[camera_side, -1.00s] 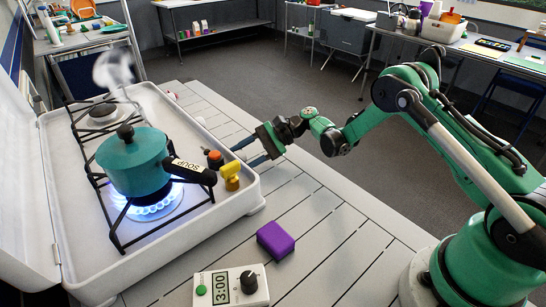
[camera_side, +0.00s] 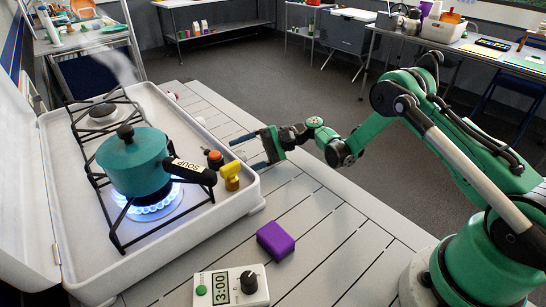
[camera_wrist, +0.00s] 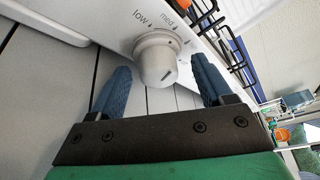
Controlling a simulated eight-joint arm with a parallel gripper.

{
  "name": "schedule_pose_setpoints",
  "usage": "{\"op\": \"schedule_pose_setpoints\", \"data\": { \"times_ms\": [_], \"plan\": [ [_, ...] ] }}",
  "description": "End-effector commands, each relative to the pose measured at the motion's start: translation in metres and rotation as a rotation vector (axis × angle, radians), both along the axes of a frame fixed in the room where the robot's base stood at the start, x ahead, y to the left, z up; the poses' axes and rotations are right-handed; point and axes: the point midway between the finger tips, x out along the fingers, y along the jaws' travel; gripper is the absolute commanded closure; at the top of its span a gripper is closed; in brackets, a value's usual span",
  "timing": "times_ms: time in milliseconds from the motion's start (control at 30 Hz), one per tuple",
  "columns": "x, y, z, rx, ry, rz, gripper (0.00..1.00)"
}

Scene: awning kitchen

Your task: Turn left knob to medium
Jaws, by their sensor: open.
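In the wrist view, a pale round knob (camera_wrist: 157,57) sits on the white stove front, with "low" and "med" printed beside it. A short dark mark shows on its face near the lower right. My gripper (camera_wrist: 160,67) is open, its two blue fingers apart on either side of the knob in that picture. I cannot tell whether they reach around it; no contact shows. In the side view, my gripper (camera_side: 247,151) is open and empty beside the right side of the white camp stove (camera_side: 222,214). I cannot make out this knob's setting there.
A teal pot (camera_side: 133,162) labelled SOUP sits over a blue flame (camera_side: 150,208). Its black handle points toward a yellow fitting (camera_side: 231,176). A purple block (camera_side: 275,241) and a timer (camera_side: 231,286) reading 3:00 lie on the slatted table (camera_side: 330,225).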

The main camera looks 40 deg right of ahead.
Motion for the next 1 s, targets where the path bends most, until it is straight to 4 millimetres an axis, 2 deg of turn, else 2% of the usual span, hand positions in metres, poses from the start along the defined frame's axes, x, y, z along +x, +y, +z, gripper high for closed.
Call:
{"op": "schedule_pose_setpoints", "data": {
  "times_ms": [267, 533, 767, 1000],
  "plan": [
    [0.0, 0.001, 0.0, -0.002, 0.061, 0.004, 0.27],
    [0.0, -0.002, 0.002, -0.002, 0.434, 0.003, 0.27],
    [-0.013, -0.052, 0.019, 0.0, 0.424, -0.003, 0.27],
    [-0.011, -0.042, 0.046, -0.157, 0.352, -0.022, 0.27]
  ]
}}
